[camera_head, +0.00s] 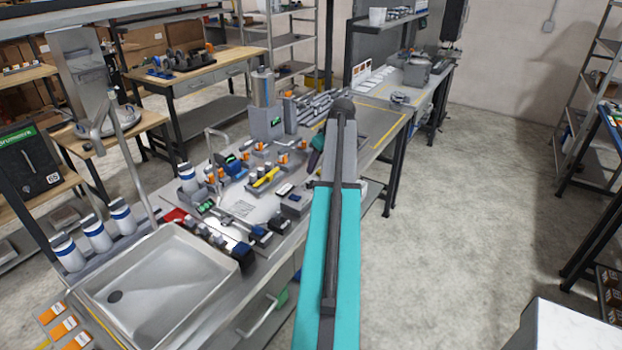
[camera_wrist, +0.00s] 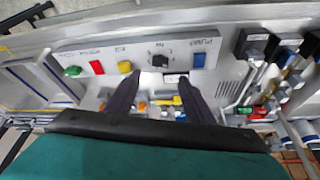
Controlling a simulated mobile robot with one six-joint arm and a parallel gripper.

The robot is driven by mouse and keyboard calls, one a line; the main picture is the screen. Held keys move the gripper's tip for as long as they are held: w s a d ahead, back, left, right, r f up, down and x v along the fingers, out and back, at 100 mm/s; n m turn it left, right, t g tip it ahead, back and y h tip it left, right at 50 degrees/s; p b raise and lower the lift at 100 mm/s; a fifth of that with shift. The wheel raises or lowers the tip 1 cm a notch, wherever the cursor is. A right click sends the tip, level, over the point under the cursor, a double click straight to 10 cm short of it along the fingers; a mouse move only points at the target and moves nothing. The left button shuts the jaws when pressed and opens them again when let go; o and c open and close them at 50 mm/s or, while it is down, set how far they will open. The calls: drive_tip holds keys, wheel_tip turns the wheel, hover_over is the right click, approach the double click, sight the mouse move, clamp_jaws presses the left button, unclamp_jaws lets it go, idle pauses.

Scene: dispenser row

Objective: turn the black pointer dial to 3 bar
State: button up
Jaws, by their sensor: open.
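In the wrist view a black dial (camera_wrist: 160,60) sits on a light grey panel (camera_wrist: 140,52), between a yellow part and a blue part. Small marks are printed around it, but they are too small to read, so I cannot tell its setting. My gripper (camera_wrist: 160,78) is open, with its two dark fingers apart and nothing seen between their tips. The fingertips appear just below the dial in the picture, one to each side; I cannot tell the distance to it. In the head view my arm hides the gripper, and I cannot make out the dial.
On the same panel are a green part (camera_wrist: 72,71), a red part (camera_wrist: 97,67), a yellow part (camera_wrist: 124,66) and a blue part (camera_wrist: 198,60). Black parts (camera_wrist: 252,42) crowd the right. In the head view a sink (camera_head: 240,262) adjoins the cluttered bench; the floor (camera_head: 465,200) at right is clear.

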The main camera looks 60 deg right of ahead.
sight(311, 182)
drive_tip(key=shift+p+x, duration=1.75)
drive_tip(key=shift+x, duration=3.1)
drive_tip(key=shift+f, duration=0.1)
drive_tip(key=shift+c, duration=0.3)
drive_tip(key=c, duration=1)
